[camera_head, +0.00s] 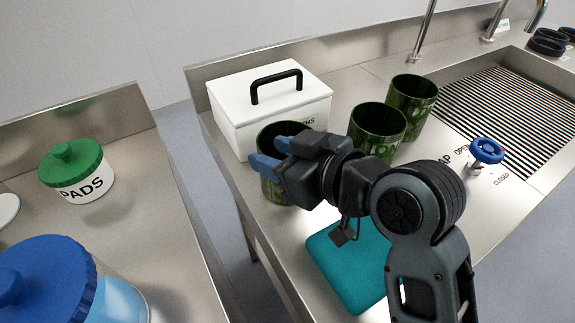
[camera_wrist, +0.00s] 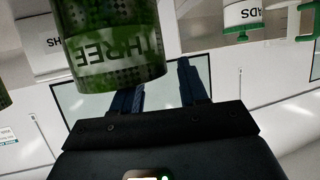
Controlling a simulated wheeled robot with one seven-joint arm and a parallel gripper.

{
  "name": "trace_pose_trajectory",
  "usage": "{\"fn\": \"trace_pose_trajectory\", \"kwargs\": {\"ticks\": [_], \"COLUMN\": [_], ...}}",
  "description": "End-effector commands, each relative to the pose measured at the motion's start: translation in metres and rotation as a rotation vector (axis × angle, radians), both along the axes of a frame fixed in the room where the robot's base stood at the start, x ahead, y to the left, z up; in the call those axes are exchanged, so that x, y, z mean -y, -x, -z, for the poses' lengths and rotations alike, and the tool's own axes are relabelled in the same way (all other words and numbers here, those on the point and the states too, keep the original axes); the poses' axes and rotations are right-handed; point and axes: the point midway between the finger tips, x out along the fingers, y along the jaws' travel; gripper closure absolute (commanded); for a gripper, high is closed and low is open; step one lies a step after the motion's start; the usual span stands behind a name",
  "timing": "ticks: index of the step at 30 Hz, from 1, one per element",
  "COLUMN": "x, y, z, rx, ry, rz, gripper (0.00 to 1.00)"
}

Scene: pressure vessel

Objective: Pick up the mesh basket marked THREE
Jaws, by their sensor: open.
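A green mesh basket marked THREE (camera_wrist: 112,45) fills the upper left of the wrist view, its lettering upside down there. In the head view, my gripper (camera_head: 268,156) is at the leftmost green basket (camera_head: 272,190), which stands on the steel counter in front of the white box. The gripper and wrist cover much of that basket, and its marking is hidden there. In the wrist view my gripper (camera_wrist: 160,80) shows two blue fingers apart with nothing between them. The basket overlaps one finger's tip; I cannot tell whether they touch.
Two more green baskets, one in the middle (camera_head: 378,133) and one farther right (camera_head: 412,103), stand nearby. A white box (camera_head: 233,105) with a black handle is behind. A teal mat (camera_head: 345,270) lies in front. A blue tap handle (camera_head: 487,150) and a sink grate (camera_head: 500,110) are right.

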Motion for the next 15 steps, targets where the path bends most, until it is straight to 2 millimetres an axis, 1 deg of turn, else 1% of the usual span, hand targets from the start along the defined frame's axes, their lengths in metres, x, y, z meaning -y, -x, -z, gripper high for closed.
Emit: {"fn": "trace_pose_trajectory", "kwargs": {"ticks": [3,15], "x": [0.0001,0.0001], "y": [0.0002,0.0004], "z": [-0.0001,0.0001], "rx": [0.000,0.000], "ry": [0.000,0.000], "rz": [0.000,-0.001], "gripper": [0.58,0.96]}}
